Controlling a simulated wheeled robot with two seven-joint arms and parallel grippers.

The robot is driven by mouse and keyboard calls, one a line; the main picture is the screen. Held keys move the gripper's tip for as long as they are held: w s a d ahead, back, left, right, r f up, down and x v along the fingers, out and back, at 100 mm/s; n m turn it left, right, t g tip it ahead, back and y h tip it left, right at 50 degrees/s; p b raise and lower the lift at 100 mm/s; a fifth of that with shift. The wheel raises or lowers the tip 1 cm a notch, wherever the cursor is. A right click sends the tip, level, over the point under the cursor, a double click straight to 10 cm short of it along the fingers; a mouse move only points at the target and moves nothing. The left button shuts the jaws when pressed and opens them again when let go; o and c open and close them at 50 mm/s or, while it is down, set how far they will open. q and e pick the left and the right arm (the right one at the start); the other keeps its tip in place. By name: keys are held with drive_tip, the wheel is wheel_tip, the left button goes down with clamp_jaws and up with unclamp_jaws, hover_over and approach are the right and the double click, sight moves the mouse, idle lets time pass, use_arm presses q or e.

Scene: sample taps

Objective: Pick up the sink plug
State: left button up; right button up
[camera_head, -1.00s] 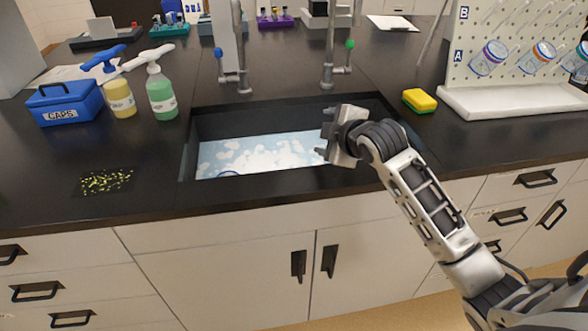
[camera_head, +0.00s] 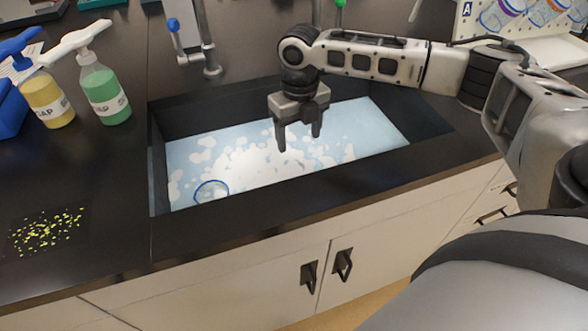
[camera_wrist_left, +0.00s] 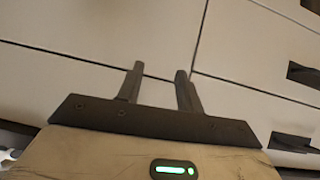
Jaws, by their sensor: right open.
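No sink plug can be made out; foam hides much of the sink bottom. The sink (camera_head: 160,180) is a dark basin holding pale blue water with white suds (camera_head: 265,165). My right gripper (camera_head: 298,143) is open, fingers pointing down and apart, over the suds near the middle of the sink. I see nothing between its fingers. In the left wrist view my left gripper (camera_wrist_left: 159,70) is open and empty, in front of the pale cabinet fronts (camera_wrist_left: 100,35).
A blue-rimmed round glass item (camera_head: 211,191) lies in the water at front left. The blue-handled tap (camera_head: 208,60) stands behind the sink. A yellow soap bottle (camera_head: 46,98) and a green one (camera_head: 104,95) stand left. A yellow-speckled patch (camera_head: 46,232) is on the counter.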

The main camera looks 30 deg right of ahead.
hover_over(296, 164)
drive_tip(key=f, duration=0.3)
drive_tip(key=s+f, duration=0.1)
drive_tip(key=f, duration=0.1)
drive_tip(key=shift+f, duration=0.2)
drive_tip(key=shift+w+f, duration=0.25)
drive_tip(key=shift+f, duration=1.15)
drive_tip(key=shift+w+f, duration=0.2)
drive_tip(key=shift+f, duration=1.15)
drive_tip(key=shift+c, duration=0.4)
drive_tip(key=c, duration=1)
